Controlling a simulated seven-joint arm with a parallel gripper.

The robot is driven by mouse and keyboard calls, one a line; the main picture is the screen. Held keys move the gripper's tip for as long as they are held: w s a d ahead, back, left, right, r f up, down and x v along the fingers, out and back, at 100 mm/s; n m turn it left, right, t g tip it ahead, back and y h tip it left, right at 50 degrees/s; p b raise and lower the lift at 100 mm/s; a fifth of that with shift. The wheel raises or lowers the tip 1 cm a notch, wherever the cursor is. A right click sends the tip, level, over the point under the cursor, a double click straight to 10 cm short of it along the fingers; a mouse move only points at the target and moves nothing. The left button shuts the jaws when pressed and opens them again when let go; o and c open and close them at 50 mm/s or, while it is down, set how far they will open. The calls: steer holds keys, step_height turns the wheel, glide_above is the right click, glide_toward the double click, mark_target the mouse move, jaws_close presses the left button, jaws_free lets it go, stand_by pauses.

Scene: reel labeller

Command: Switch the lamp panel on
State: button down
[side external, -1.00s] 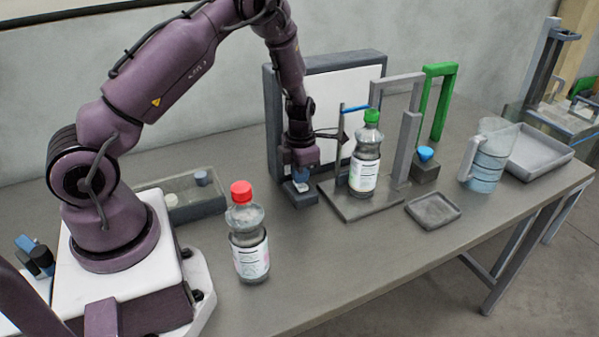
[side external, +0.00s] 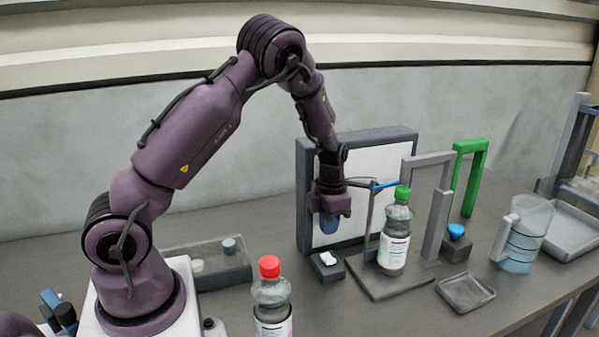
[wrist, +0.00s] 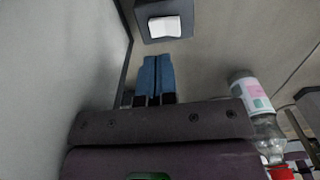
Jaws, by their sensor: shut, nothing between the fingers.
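The lamp panel (side external: 365,183) is a white upright sheet in a dark frame, standing behind my gripper in the side view. I cannot tell whether it is lit. A small dark switch box (side external: 325,271) with a white rocker (side external: 328,258) sits on the table in front of the panel. The rocker also shows at the top of the wrist view (wrist: 165,27). My gripper (side external: 329,230) is above the switch box, apart from it, pointing down. Its blue fingers, also in the wrist view (wrist: 157,62), are shut together and empty.
A green-capped bottle (side external: 395,240) stands on a labeller base right of the switch box, near a thin post and blue-tipped bar. A red-capped bottle (side external: 271,292) stands in front. A bin (side external: 240,275) is left. A small tray (side external: 466,292) and jug (side external: 523,240) are right.

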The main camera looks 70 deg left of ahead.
step_height(320, 180, up, 17)
steer(key=s+d+r+m+t, duration=0.1)
steer(key=s+d+m, duration=0.5)
steer(key=m, duration=0.9)
steer(key=s+d+r+m+t, duration=0.1)
steer(key=s+d+m, duration=0.5)
steer(key=m, duration=1)
steer(key=shift+d+r+h, duration=0.25)
steer(key=shift+r+h, duration=0.15)
steer(key=shift+r, duration=0.45)
steer(key=shift+m, duration=0.3)
